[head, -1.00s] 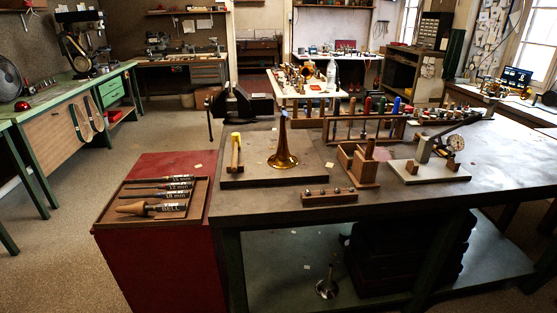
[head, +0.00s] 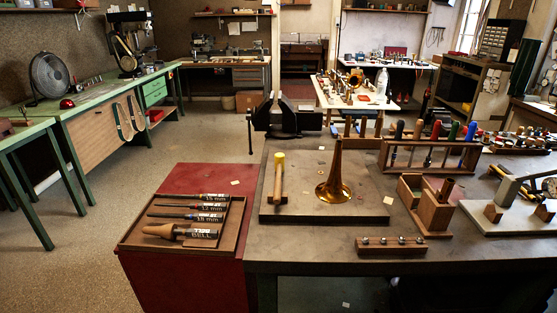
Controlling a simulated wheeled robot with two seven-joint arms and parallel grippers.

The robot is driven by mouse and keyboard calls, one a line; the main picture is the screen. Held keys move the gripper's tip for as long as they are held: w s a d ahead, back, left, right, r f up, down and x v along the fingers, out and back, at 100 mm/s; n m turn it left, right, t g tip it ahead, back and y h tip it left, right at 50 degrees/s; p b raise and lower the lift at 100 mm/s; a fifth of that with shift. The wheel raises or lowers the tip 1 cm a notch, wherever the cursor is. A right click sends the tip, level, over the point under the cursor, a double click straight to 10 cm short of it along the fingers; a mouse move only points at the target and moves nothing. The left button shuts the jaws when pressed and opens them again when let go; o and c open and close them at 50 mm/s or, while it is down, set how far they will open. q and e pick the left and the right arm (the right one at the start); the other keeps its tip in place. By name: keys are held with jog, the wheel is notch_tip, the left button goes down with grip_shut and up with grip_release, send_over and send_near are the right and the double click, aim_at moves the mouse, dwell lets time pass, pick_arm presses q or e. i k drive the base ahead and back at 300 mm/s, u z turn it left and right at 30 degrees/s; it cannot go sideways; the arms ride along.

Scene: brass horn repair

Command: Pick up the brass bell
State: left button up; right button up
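The brass bell (head: 336,183) stands upright on its flared golden rim, with its narrow tube pointing up. It rests on a dark flat board (head: 290,213) on the workbench. Neither of my grippers shows in the head view, and nothing touches the bell.
A red cabinet (head: 165,270) at the left carries a wooden tray (head: 233,230) of labelled tools. A black vise (head: 285,118) stands behind the board. A screwdriver rack (head: 428,158), wooden blocks and a small peg strip (head: 390,250) are to the right. Open floor lies at left.

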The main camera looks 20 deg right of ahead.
aim_at(333, 190)
jog(key=z, duration=0.2)
jog(key=i, duration=1.15)
jog(key=z, duration=0.7)
